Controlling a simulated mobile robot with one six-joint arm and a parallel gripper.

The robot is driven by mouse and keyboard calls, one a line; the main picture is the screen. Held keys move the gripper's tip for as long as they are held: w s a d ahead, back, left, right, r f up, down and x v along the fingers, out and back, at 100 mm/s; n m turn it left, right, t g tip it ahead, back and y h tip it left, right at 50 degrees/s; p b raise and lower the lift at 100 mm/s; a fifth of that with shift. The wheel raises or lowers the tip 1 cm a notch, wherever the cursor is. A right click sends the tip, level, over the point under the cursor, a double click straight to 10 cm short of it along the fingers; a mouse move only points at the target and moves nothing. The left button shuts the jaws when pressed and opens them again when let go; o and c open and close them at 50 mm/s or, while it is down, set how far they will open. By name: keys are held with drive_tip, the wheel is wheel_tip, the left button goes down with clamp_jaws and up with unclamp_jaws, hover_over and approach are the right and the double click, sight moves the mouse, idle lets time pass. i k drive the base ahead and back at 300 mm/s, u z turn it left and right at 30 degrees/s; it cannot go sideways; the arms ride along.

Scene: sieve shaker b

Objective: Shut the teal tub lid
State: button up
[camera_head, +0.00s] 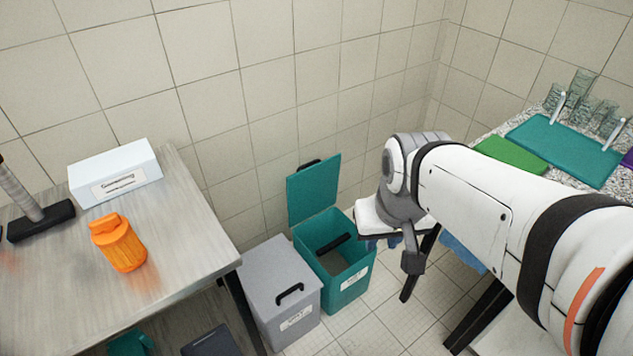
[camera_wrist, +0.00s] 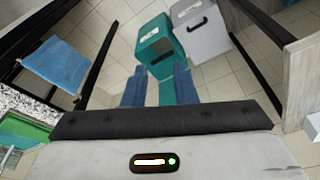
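The teal tub (camera_head: 350,292) stands on the floor between the two tables, with a white label on its front. Its teal lid (camera_head: 313,192) stands up open at the back edge, a dark handle at its top. A dark bar-like shape shows inside the opening. My gripper (camera_head: 382,243) is above and to the right of the tub, apart from the lid in this view. In the wrist view the tub (camera_wrist: 152,38) lies beyond my blue fingers (camera_wrist: 158,88). They are spread with a gap, and teal, probably the lid, shows through it. Nothing is held.
A grey lidded tub (camera_head: 278,282) stands close at the teal tub's left. The left table (camera_head: 190,225) holds an orange jar (camera_head: 118,243), a white box (camera_head: 115,173) and a hammer (camera_head: 40,217). The right table holds a teal board (camera_head: 565,150) and glasses. A tiled wall is behind.

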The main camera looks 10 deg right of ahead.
sight(314, 189)
drive_tip(key=u, duration=0.05)
drive_tip(key=k, duration=1.15)
drive_tip(key=z, duration=0.45)
drive_tip(key=i, duration=2.25)
drive_tip(key=u, duration=1.05)
